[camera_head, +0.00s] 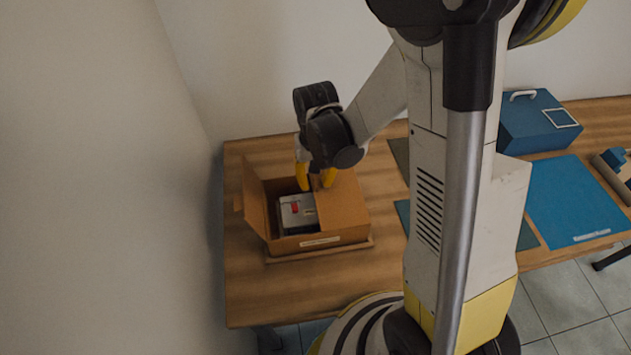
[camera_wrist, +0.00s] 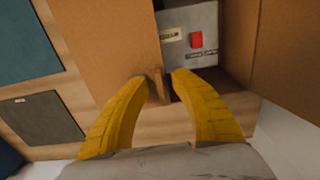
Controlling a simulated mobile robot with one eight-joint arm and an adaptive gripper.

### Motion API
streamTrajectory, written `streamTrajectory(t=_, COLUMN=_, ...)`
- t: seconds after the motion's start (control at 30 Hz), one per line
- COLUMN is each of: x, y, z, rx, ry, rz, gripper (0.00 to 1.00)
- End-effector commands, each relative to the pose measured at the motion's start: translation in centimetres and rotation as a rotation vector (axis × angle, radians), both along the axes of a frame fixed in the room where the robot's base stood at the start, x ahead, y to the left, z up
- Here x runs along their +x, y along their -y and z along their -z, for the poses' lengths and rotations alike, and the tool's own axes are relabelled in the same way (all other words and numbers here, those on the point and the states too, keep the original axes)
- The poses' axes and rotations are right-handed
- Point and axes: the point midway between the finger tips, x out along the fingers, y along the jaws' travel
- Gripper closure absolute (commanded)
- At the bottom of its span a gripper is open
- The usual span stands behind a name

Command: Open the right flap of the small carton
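The small brown carton (camera_head: 322,241) stands on the wooden table. Its right flap (camera_head: 343,205) lies flat over the right half of the opening. In the wrist view this flap (camera_wrist: 108,45) is the broad tan panel left of the opening, with a small upright tab (camera_wrist: 157,86) by its edge. The left flap (camera_head: 254,196) stands open, tilted outward. A grey box (camera_head: 297,214) with a red patch is inside; it also shows in the wrist view (camera_wrist: 190,38). My gripper (camera_head: 317,184) is at the carton's far side, yellow fingers apart (camera_wrist: 160,76) around the tab; contact is unclear.
A blue case (camera_head: 535,125) with a handle stands at the back right, near a blue mat (camera_head: 570,200). A dark mat (camera_wrist: 42,117) lies beside the carton. The wall (camera_head: 100,180) is close at left; the table front (camera_head: 290,285) is clear.

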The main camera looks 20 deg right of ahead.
Motion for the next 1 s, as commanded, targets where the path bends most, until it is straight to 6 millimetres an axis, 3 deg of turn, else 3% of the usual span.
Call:
streamTrajectory(t=0.13, x=0.0, y=0.0, z=-0.05, rx=0.0, ry=0.0, rz=0.0, gripper=0.71)
streamTrajectory(t=0.17, x=0.01, y=0.0, z=-0.06, rx=0.0, ry=0.0, rz=0.0, gripper=0.75)
streamTrajectory(t=0.23, x=0.01, y=0.0, z=-0.06, rx=0.0, ry=0.0, rz=0.0, gripper=0.96)
streamTrajectory(t=0.27, x=0.01, y=0.0, z=-0.06, rx=0.0, ry=0.0, rz=0.0, gripper=1.0)
streamTrajectory(t=1.0, x=-0.01, y=0.21, z=-0.71, rx=0.055, ry=0.011, rz=0.002, gripper=1.0)
